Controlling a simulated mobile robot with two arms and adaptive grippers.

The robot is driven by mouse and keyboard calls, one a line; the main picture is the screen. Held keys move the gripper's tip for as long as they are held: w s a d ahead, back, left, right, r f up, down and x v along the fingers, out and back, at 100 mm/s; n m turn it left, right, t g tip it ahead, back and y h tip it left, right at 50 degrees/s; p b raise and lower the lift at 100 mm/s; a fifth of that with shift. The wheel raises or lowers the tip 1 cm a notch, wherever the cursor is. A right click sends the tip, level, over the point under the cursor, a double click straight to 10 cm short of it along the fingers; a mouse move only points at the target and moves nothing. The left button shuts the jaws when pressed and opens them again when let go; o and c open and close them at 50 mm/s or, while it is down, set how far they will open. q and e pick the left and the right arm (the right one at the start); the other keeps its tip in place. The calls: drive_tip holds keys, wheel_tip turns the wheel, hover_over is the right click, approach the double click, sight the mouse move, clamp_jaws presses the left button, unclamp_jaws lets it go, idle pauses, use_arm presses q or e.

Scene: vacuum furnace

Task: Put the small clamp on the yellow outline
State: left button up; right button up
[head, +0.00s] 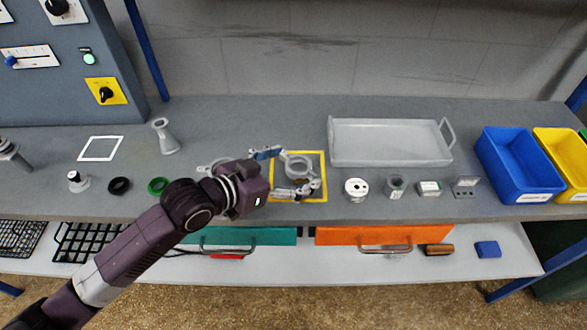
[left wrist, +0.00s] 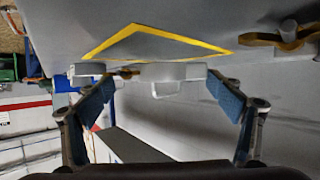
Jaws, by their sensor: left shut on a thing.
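The small clamp (head: 298,165) is a light grey ring with a brass-coloured fastener, seen between the fingers of my left gripper (head: 282,172). In the left wrist view the clamp (left wrist: 165,71) spans between the blue finger pads of the left gripper (left wrist: 165,88), which is shut on it. The yellow outline (head: 326,178) is a square on the bench; the clamp shows within it in the head view. In the left wrist view the outline (left wrist: 190,41) lies just beyond the clamp. Whether the clamp touches the bench is unclear. My right gripper is out of view.
Another grey clamp (head: 207,167) is partly hidden behind my left gripper. A grey tray (head: 390,158) stands behind right of the outline. A white cylinder (head: 356,188) and several small parts stand to the right. A green ring (head: 158,186) and black ring (head: 119,185) lie left.

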use_arm(q)
drive_tip(key=shift+f, duration=0.45)
drive_tip(key=o, duration=1.1)
drive_tip(key=shift+f, duration=0.15)
drive_tip(key=shift+r, duration=0.2)
drive_tip(key=v, duration=1)
drive_tip(key=shift+s+a+f+b, duration=0.1)
drive_tip(key=shift+s+a+b, duration=0.1)
drive_tip(key=shift+a+b, duration=0.15)
drive_tip(key=shift+s+a+r, duration=0.35)
drive_tip(key=shift+s+r, duration=0.1)
